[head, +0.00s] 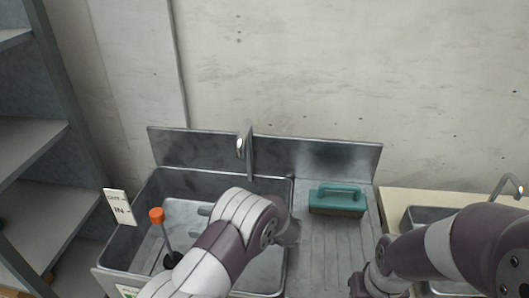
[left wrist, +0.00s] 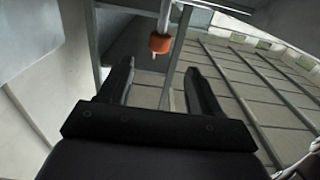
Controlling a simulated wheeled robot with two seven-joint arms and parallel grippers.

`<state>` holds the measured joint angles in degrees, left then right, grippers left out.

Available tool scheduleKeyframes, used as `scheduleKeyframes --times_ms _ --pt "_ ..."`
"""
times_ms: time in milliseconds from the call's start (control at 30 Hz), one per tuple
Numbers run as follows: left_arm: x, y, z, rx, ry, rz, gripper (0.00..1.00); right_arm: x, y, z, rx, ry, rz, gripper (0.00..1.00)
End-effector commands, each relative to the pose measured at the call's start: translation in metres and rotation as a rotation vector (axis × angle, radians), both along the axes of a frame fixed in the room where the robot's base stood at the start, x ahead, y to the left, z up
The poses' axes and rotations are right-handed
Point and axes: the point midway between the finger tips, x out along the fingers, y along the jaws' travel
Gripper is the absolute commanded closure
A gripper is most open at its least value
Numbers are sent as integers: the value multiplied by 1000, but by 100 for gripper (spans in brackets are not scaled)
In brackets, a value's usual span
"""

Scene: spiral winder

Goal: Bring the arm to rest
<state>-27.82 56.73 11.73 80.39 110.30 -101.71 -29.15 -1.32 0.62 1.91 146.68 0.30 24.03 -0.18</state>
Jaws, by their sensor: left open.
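My left arm (head: 235,235) reaches over the left sink basin, its wrist bent toward the left. My left gripper (head: 201,224) is partly hidden behind the arm, with its grey fingers pointing left. In the left wrist view the gripper (left wrist: 158,75) is open, with nothing between its fingers. A thin rod with an orange end (head: 156,215) stands tilted at the left of the basin, apart from the fingers. The orange end also shows just beyond the fingertips in the left wrist view (left wrist: 160,43). My right arm (head: 440,255) is at the lower right; its gripper is out of frame.
The metal sink (head: 160,190) has a faucet (head: 248,150) at its back. A teal-handled block (head: 337,198) sits on the drainboard (head: 325,250). Shelves (head: 30,150) are at the far left, and a second basin is at the right.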

Motion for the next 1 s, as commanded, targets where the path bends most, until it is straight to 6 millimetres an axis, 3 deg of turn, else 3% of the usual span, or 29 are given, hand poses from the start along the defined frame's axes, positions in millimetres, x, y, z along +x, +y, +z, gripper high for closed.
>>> scheduleKeyframes --times_ms 67,167,267,333,367,467,500,600,700,800,1000 --pt "5 3 4 -12 -10 -24 36 0 0 2 0 0 0 57" --pt "41 17 29 -104 -65 -209 36 0 0 14 0 0 0 57" --pt "94 21 71 -306 -83 -597 36 0 0 34 0 0 0 57" --pt "103 3 93 -486 11 -895 36 0 0 48 0 0 0 57" --pt "94 -7 97 -566 85 -1005 36 0 0 53 0 0 0 57" --pt "12 -29 96 -811 444 -1252 36 0 0 70 0 0 0 57" --pt "-26 -29 91 -878 583 -1286 36 0 0 73 0 0 0 57" --pt "-105 -18 84 -984 866 -1289 36 0 0 78 0 0 0 57" --pt "-158 -4 82 -1035 1047 -1253 36 0 0 82 0 0 0 57" --pt "-184 4 82 -1056 1140 -1224 36 0 0 83 0 0 0 57" --pt "-191 6 81 -1060 1169 -1216 36 0 0 82 0 0 0 57"
